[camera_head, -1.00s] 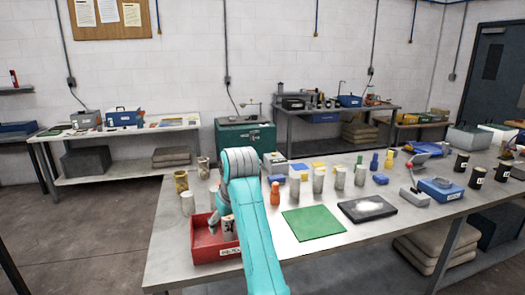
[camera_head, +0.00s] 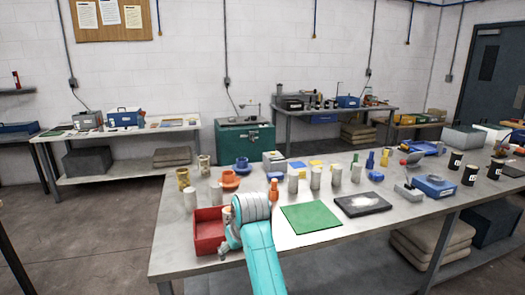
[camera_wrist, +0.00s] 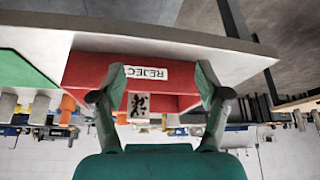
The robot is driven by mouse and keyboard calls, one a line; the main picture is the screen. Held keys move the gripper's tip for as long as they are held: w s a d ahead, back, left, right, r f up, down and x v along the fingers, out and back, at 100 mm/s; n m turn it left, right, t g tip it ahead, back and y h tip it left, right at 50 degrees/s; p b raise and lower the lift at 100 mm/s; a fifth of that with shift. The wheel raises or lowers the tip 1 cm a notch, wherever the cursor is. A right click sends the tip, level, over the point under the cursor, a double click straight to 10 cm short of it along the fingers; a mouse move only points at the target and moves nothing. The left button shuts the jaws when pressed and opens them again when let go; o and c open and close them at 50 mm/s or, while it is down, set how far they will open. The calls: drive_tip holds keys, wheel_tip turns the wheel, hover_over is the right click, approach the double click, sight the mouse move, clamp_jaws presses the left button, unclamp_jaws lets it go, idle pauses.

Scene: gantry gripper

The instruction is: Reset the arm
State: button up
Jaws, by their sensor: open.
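My gripper (camera_wrist: 162,75) is open in the wrist view, with its two green fingers apart in front of the red bin. The red bin (camera_wrist: 90,72) carries a white REJECT label, which shows between the fingers. A pale block with a black mark (camera_wrist: 138,104) shows past the bin's wall, between the fingers; neither finger touches it visibly. In the head view, my turquoise arm (camera_head: 258,250) reaches to the right side of the red bin (camera_head: 207,238), and its wrist hides the fingers and part of the bin.
A green mat (camera_head: 311,218) and a dark pad (camera_head: 363,205) lie right of my arm. Several cylinders, an orange bottle (camera_head: 274,190) and an orange flanged part (camera_head: 230,180) stand behind. Black cups (camera_head: 455,163) and a blue device (camera_head: 436,186) are farther right.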

drive_tip(key=s+d+f+m+t, duration=0.1)
drive_tip(key=s+d+f, duration=0.1)
drive_tip(key=f, duration=0.4)
drive_tip(key=s+d+f, duration=0.1)
drive_tip(key=d+f, duration=0.1)
drive_tip(key=f, duration=0.4)
drive_tip(key=s+d+f+m+t, duration=0.1)
drive_tip(key=s+d+f+t, duration=0.1)
drive_tip(key=s+d+f, duration=0.6)
drive_tip(key=s+d+f+m+t, duration=0.15)
drive_tip(key=s+d+f, duration=0.35)
drive_tip(key=s+f, duration=0.6)
drive_tip(key=s+d+r+m+t+h, duration=0.1)
drive_tip(key=s+d+r, duration=0.15)
drive_tip(key=s, duration=0.85)
drive_tip(key=s+d+r+t+h, duration=0.15)
drive_tip(key=s+d, duration=0.25)
drive_tip(key=s, duration=0.7)
drive_tip(key=s+d+r+m+t, duration=0.1)
drive_tip(key=s+d+r+t, duration=0.1)
drive_tip(key=s+r, duration=1.3)
drive_tip(key=shift+s+d+r+t, duration=0.2)
drive_tip(key=shift+d+r+t, duration=0.1)
drive_tip(key=shift+r+t, duration=0.2)
drive_tip(key=shift+m, duration=0.25)
